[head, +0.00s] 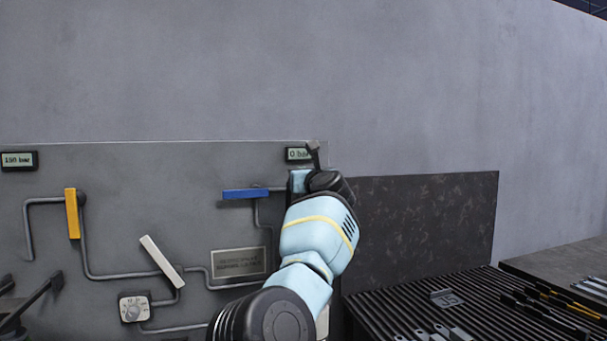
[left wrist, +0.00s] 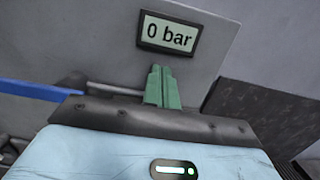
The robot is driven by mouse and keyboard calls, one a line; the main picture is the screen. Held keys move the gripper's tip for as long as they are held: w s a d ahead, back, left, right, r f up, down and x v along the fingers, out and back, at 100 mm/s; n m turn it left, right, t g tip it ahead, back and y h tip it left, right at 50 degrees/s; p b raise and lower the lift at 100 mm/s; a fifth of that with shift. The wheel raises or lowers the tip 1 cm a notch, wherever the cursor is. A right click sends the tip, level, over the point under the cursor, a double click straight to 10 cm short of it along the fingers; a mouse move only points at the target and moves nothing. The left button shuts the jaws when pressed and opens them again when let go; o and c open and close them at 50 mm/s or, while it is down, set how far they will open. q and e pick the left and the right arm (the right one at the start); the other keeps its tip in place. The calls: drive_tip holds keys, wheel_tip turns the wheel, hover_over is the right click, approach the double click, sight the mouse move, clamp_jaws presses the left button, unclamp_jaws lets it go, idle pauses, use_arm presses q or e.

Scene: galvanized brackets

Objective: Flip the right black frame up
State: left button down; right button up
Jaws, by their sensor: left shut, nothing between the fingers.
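The right black frame (head: 291,155) surrounds a pale display reading "0 bar" near the top right edge of the grey panel. In the left wrist view the same black frame (left wrist: 143,30) is whole and tilted in the picture, with its text readable. My left gripper (head: 314,146) covers the right end of the display in the head view. In the left wrist view its green fingers (left wrist: 161,68) are together and empty, just below the frame. I cannot tell whether they touch it. A second black-framed display (head: 19,161) reading "150 bar" is at the panel's left. My right gripper is not in view.
The panel (head: 150,180) carries a blue handle (head: 245,194), a yellow handle (head: 72,214), a white handle (head: 161,261), pipes, a dial (head: 134,308) and a nameplate (head: 238,262). At right, a ribbed black surface (head: 400,300) holds metal brackets. The wall above is clear.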

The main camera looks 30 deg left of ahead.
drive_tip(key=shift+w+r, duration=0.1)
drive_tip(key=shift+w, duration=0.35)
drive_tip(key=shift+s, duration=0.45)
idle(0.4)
